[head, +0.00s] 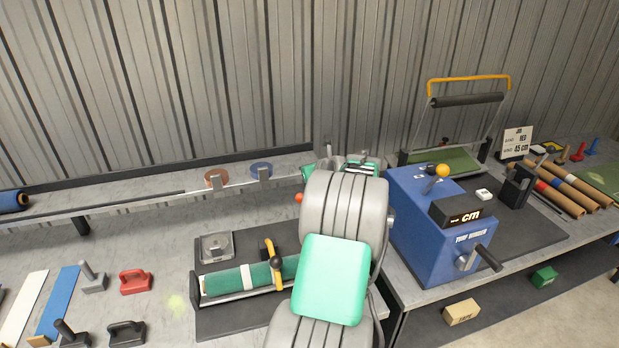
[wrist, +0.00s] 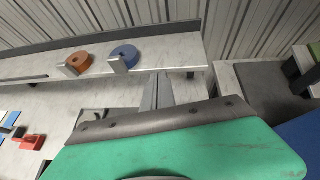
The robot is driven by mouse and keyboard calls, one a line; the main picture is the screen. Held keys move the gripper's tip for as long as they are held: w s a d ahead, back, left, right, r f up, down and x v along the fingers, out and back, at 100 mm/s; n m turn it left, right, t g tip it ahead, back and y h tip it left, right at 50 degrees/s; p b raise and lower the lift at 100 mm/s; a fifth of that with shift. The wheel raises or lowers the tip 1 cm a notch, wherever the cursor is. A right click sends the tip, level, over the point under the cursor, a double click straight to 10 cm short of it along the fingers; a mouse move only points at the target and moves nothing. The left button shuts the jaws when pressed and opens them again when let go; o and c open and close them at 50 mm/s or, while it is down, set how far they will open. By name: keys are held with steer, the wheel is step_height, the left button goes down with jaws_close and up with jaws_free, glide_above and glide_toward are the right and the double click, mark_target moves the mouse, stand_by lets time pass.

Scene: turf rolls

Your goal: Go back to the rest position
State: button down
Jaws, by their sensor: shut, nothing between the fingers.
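My gripper (wrist: 158,92) shows in the wrist view as two grey fingers held together, with nothing between them. It is in the air in front of the back shelf (wrist: 40,68), to the right of an orange-brown tape roll (wrist: 79,60) and a blue tape roll (wrist: 124,54). In the head view my arm rises in the middle and hides most of the gripper. A green roll with a white band (head: 225,281) lies in a cradle left of my arm, partly hidden by it.
A blue winder machine (head: 425,225) with a crank stands right of my arm. A yellow-handled frame (head: 468,90) stands behind it. Brown rolls (head: 560,188) lie at far right. Red and dark hand tools (head: 135,282) and strips (head: 58,300) lie at left.

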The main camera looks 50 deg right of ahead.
stand_by(0.3)
steer(key=w+a+r+n+g+y+b, duration=0.1)
steer(key=w+a+n+y, duration=0.15)
steer(key=a+n, duration=0.95)
steer(key=w+a+r+n+g+y+b, duration=0.15)
steer(key=w+a+n, duration=0.35)
steer(key=a, duration=1.2)
steer(key=s+a+f+n+g+y, duration=0.1)
steer(key=s+a+n, duration=0.2)
steer(key=a+n, duration=0.3)
steer(key=s+a+n, duration=0.3)
steer(key=a+n, duration=0.1)
steer(key=a, duration=0.4)
steer(key=s+a+f+n+g+b, duration=0.1)
steer(key=s+a+f+n, duration=0.1)
steer(key=s+a+n, duration=0.4)
steer(key=s+a+f+n+g, duration=0.1)
steer(key=s+a+f+n, duration=0.1)
steer(key=s+a+n, duration=0.3)
steer(key=s+n, duration=0.3)
steer(key=shift+a+f+g+y+b, duration=0.3)
steer(key=shift+a+g+y+b, duration=0.05)
steer(key=shift+a+y+b, duration=0.05)
steer(key=c, duration=2.2)
jaws_free()
steer(key=shift+w, duration=0.1)
